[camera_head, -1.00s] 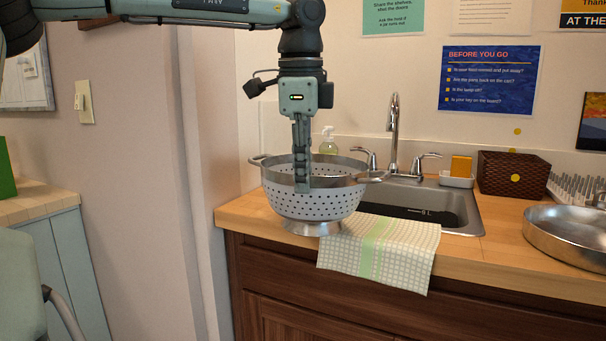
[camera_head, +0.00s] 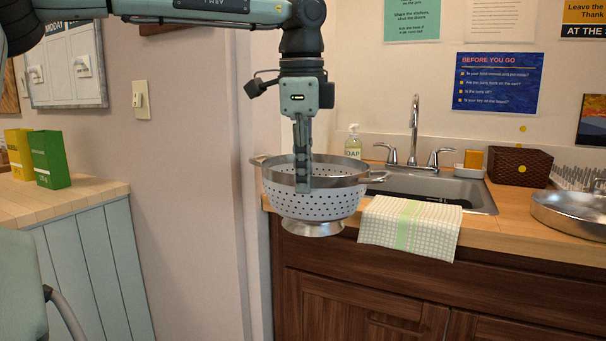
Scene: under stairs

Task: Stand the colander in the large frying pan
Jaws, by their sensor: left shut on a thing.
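The colander (camera_head: 318,204), a white perforated bowl with a steel rim, side handles and a steel foot, hangs upright near the middle of the head view. My left gripper (camera_head: 303,183) points down and is shut on its rim on the near side. The colander is in front of the counter's left end, its foot overlapping the dark cabinet front in the picture. A wide steel pan (camera_head: 568,211), apparently the large frying pan, sits on the counter at the far right, partly cut off by the picture edge. My right gripper is not in view.
A checked towel (camera_head: 409,226) hangs over the counter edge before the sink (camera_head: 478,194) with its tap (camera_head: 413,130). A dark basket (camera_head: 519,166) and a rack (camera_head: 572,176) stand behind the pan. A side cabinet (camera_head: 95,205) with two boxes is at left.

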